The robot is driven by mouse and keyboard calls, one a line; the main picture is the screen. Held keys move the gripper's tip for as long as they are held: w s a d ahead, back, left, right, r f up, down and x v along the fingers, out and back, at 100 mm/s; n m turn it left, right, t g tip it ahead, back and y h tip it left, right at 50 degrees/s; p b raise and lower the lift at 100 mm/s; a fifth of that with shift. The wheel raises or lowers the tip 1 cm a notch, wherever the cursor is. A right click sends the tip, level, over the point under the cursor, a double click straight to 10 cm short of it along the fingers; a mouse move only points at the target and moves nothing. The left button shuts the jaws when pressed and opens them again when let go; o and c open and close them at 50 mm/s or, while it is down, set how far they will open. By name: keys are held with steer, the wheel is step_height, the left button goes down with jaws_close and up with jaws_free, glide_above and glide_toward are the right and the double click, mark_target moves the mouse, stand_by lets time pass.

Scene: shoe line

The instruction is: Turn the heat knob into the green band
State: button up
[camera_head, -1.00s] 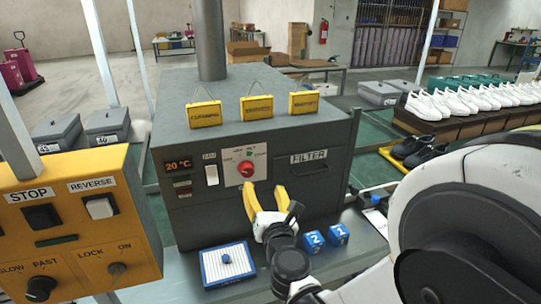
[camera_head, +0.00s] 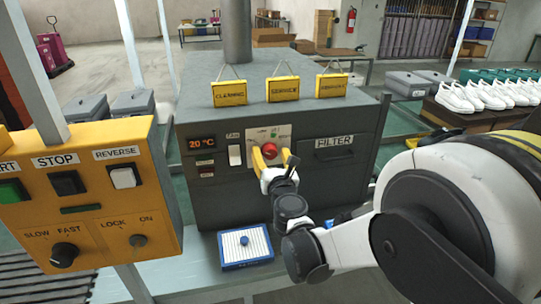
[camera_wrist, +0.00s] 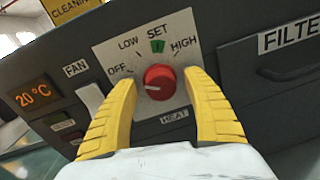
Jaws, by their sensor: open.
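The red heat knob (camera_wrist: 160,82) sits on a white dial plate (camera_wrist: 117,49) marked OFF, LOW, SET and HIGH. Its white pointer line aims left, toward the OFF side. The green band (camera_wrist: 157,46) is a small mark under SET, above the knob. The knob also shows in the head view (camera_head: 269,151). My gripper (camera_wrist: 163,90) is open, with one yellow finger on each side of the knob. A gap shows between the knob and the left finger; contact on the right cannot be told.
The grey heater box (camera_head: 340,185) shows 20 °C on its display (camera_head: 202,143). A white fan switch (camera_head: 235,155) is left of the dial and a FILTER drawer (camera_head: 335,148) right. Yellow signs (camera_head: 283,89) stand on top. A blue-rimmed filter tray (camera_head: 223,264) lies below.

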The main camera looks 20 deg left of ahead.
steer(key=c, duration=1.2)
steer(key=shift+m, duration=0.3)
steer(key=m, duration=0.3)
steer(key=shift+m, duration=0.4)
steer(key=m, duration=0.3)
steer(key=shift+g, duration=0.3)
steer(key=m, duration=0.3)
steer(key=shift+m, duration=0.4)
steer(key=shift+w+m+g+y, duration=0.1)
steer(key=shift+m+g+y, duration=0.2)
steer(key=shift+m, duration=1.5)
steer(key=shift+c, duration=0.2)
steer(key=shift+r, duration=0.1)
